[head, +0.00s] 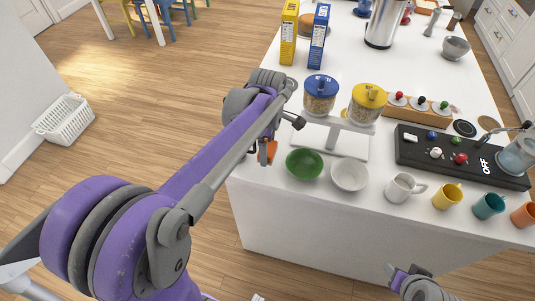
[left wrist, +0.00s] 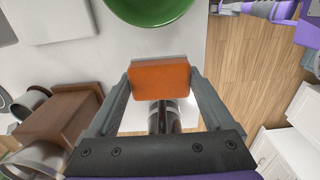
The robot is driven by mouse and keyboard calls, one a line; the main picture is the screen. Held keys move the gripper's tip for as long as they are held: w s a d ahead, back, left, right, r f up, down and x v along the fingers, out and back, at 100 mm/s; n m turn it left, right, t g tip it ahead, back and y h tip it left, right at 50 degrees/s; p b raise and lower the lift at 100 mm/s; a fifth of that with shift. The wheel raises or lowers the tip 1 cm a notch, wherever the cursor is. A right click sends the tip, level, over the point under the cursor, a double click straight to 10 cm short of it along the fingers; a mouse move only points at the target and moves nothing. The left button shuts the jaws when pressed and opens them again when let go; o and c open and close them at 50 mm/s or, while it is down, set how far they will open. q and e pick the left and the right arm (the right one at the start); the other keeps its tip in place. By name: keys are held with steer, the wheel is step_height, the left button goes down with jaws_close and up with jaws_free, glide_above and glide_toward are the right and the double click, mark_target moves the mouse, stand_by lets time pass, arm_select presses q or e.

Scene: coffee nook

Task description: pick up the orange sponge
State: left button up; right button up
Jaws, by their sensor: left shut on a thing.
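The orange sponge (left wrist: 160,80) is held between the two fingers of my left gripper (left wrist: 158,82) in the left wrist view. My left gripper is shut on it. In the head view a small part of the sponge (head: 272,151) shows beside the left gripper (head: 266,152), near the left edge of the counter, left of the green bowl. Whether the sponge touches the counter I cannot tell. At the lower right of the head view part of my right arm (head: 415,283) shows; its finger state is not clear.
A green bowl (head: 304,164) and a white bowl (head: 350,175) stand on the white counter (head: 300,208) close to the left gripper. Behind them is a cereal dispenser with a blue lid (head: 320,85) and a yellow lid (head: 369,94). Mugs line the front right. Open floor lies left.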

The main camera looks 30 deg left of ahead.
arm_select(q)
step_height(320, 180, up, 14)
steer(key=shift+f+p, duration=0.15)
steer(key=shift+p, duration=0.2)
